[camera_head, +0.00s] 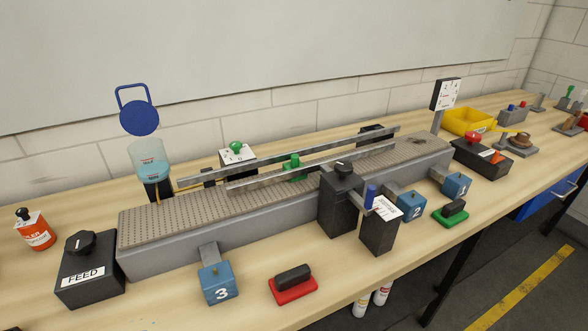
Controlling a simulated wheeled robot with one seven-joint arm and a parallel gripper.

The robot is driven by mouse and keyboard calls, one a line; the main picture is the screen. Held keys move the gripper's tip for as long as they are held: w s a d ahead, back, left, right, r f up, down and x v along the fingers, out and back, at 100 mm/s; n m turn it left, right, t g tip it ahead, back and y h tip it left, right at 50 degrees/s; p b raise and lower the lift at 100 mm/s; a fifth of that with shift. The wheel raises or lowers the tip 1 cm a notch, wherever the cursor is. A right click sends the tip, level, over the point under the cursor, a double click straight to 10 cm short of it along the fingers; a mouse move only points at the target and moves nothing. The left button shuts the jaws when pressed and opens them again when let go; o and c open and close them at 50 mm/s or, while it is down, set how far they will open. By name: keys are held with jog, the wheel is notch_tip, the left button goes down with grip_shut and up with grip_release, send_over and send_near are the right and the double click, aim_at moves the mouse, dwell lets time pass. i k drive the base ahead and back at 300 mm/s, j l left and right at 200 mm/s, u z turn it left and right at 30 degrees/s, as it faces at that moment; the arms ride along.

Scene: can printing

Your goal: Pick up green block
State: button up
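A flat green block (450,217) with a black handle (454,207) on top lies on the table at the right, in front of the blue block marked 1. It is upright and nothing covers it. A smaller green piece (293,165) is on the conveyor (170,223) between the two metal rails, partly hidden by the front rail. My gripper is not in view.
A red block (293,289) with a black handle lies at the front of the table (185,306). Blue blocks marked 3 (218,283), 2 (411,205) and 1 (457,186) line the conveyor's front. A black box (380,231) stands left of the green block.

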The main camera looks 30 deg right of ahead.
aim_at(295, 163)
jog(key=z, duration=0.45)
jog(key=i+j+z, duration=0.1)
jog(key=j+z, duration=0.3)
jog(key=i+j+z, duration=0.1)
jog(key=j+z, duration=0.7)
